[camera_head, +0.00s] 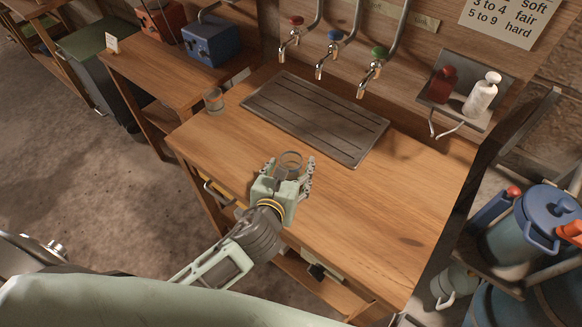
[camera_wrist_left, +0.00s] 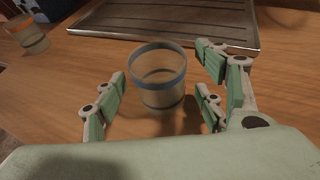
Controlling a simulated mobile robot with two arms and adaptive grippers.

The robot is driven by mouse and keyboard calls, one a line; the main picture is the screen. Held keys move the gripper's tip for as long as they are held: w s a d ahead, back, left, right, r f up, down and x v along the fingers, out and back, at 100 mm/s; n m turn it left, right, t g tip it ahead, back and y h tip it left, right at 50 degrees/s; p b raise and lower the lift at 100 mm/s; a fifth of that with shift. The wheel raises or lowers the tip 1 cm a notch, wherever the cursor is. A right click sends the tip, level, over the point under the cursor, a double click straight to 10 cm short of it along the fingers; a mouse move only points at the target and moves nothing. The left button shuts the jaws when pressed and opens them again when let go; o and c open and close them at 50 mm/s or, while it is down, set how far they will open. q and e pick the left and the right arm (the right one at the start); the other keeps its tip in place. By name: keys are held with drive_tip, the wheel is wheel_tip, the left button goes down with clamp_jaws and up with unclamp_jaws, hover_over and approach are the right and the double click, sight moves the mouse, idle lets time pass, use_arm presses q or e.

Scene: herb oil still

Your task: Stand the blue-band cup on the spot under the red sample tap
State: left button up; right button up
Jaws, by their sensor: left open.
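The blue-band cup (camera_head: 291,158) is a clear cup standing upright on the wooden bench, in front of the drip tray (camera_head: 262,108). In the left wrist view the cup (camera_wrist_left: 160,82) shows a blue-grey band round its rim. My left gripper (camera_head: 290,172) is open, with its fingers on either side of the cup; I see gaps between fingers and cup in the wrist view. The red sample tap (camera_head: 292,34) is the leftmost of three taps, above the tray's back left part. The spot under it cannot be made out clearly. My right gripper is not in view.
Another clear cup (camera_head: 213,101) stands left of the tray; its band looks orange in the wrist view (camera_wrist_left: 30,38). The blue tap (camera_head: 328,55) and green tap (camera_head: 372,70) hang over the tray. A shelf with bottles (camera_head: 480,95) is at right. The bench's right part is clear.

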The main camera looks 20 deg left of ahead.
use_arm(q)
drive_tip(key=shift+c, duration=0.2)
drive_tip(key=c, duration=1.3)
